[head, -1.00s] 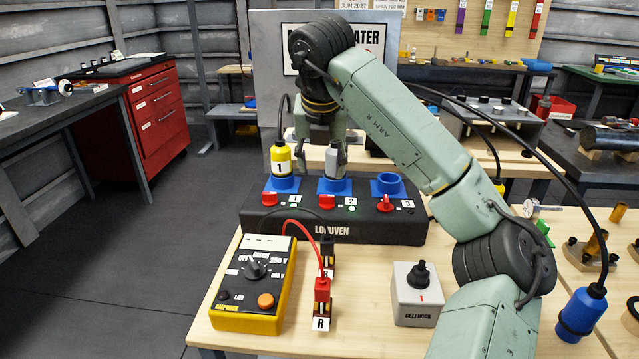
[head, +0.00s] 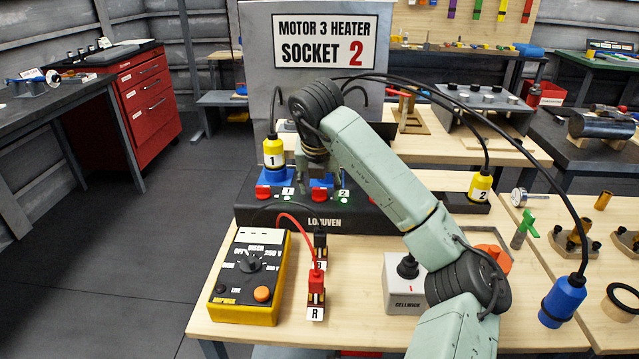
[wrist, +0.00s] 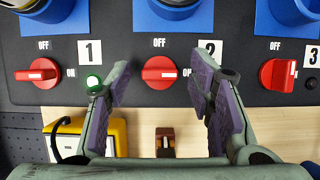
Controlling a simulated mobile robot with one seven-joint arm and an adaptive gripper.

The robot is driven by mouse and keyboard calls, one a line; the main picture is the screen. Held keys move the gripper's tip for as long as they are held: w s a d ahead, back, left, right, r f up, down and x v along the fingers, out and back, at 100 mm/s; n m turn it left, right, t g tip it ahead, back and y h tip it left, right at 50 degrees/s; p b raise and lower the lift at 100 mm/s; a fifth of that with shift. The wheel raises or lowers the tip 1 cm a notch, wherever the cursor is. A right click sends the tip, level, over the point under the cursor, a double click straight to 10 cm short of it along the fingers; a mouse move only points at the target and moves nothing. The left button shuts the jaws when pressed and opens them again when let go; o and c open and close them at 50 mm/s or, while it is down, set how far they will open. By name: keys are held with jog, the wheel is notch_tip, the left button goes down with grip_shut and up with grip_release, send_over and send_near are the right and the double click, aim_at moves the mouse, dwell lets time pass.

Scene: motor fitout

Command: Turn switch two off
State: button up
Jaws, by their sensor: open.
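Switch two, the middle red knob (wrist: 159,72), sits on the dark panel (wrist: 130,22). Its handle lies horizontally, toward the "ON" side, with "OFF" printed above. The number 2 label (wrist: 210,48) is to its right, partly behind a finger. My gripper (wrist: 158,92) is open, with one finger on each side of the knob and gaps on both sides. In the head view my gripper (head: 322,182) is low at the panel front, partly covering switch two (head: 319,193). Lamp two (head: 344,199) glows green; the wrist view hides it.
Red switch one (wrist: 37,73) lies horizontally beside a lit green lamp (wrist: 93,82). Red switch three (wrist: 279,74) stands more upright beside a dark lamp (wrist: 311,83). A yellow meter (head: 249,277), red plug (head: 316,284) and grey Cellwick box (head: 404,285) stand in front.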

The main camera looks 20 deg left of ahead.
jog(key=shift+c, duration=0.3)
grip_shut()
dwell(0.3)
jog(key=n+y+b, duration=0.1)
jog(key=n+b, duration=0.1)
jog(key=n, duration=0.1)
jog(key=shift+w+d+n+b, duration=0.1)
jog(key=shift+d+n+b, duration=0.05)
jog(key=shift+n+b, duration=0.2)
jog(key=n+g+y, duration=0.1)
jog(key=n, duration=0.3)
jog(key=shift+w+r+n+g+y, duration=0.1)
jog(key=shift+n+g+y, duration=0.25)
jog(key=shift+g+y, duration=0.05)
jog(key=n+g+p, duration=0.1)
jog(key=n, duration=0.1)
jog(key=n+g+p, duration=0.1)
jog(key=n, duration=0.2)
jog(key=shift+w+r+y, duration=0.1)
jog(key=shift+r+y, duration=0.05)
jog(key=shift+y, duration=0.15)
jog(key=shift+w+n+g+p, duration=0.1)
jog(key=shift+n+g+p, duration=0.8)
jog(key=shift+n, duration=1.4)
